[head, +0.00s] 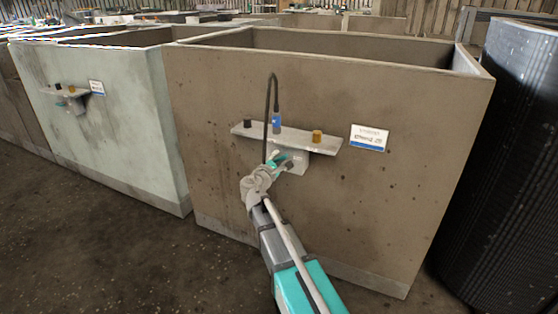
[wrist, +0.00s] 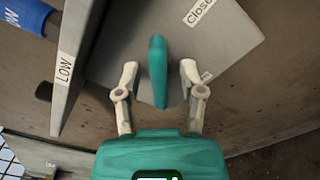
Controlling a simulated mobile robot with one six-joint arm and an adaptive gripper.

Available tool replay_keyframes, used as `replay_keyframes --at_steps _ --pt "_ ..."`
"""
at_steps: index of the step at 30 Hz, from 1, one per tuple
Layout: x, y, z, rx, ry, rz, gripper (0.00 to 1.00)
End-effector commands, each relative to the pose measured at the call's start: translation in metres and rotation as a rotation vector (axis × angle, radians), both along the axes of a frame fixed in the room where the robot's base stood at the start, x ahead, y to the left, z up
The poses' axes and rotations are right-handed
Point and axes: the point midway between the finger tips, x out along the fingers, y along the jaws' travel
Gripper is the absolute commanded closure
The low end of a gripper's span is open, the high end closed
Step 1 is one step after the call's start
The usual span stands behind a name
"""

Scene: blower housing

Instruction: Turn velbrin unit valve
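The valve has a teal lever handle (wrist: 158,72) on a grey plate (wrist: 225,35) marked "Close" in the wrist view. My gripper (wrist: 158,75) is open, with one pale finger on each side of the handle and a visible gap to each. In the head view my gripper (head: 262,180) is at the valve's grey box (head: 297,162), under a shelf (head: 322,145) on the brown tank (head: 390,200). A label (head: 369,138) is on the tank wall to the right; its text is too small to read surely. The valve handle is partly hidden there by my gripper.
A blue fitting (head: 277,122) with a black hose (head: 268,90) stands on the shelf, between a black knob (head: 248,123) and an amber knob (head: 317,136). A pale green tank (head: 130,125) stands left, a dark ribbed cylinder (head: 510,160) right. The floor (head: 110,255) in front is clear.

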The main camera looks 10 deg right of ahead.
Motion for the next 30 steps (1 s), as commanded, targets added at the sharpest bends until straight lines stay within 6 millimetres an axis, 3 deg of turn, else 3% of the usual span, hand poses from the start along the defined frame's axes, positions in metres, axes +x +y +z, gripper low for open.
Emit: replay_keyframes --at_steps 1,7,20,30 --pt "-0.0001 0.0 0.0001 0.0 0.0 0.0 0.62" --pt "-0.0002 -0.0001 0.0 0.0 0.0 0.0 0.99" --pt "-0.0002 -0.0002 -0.0002 -0.015 0.012 -0.001 1.0" --pt "-0.0005 -0.0005 -0.0005 -0.133 0.097 -0.001 1.0"
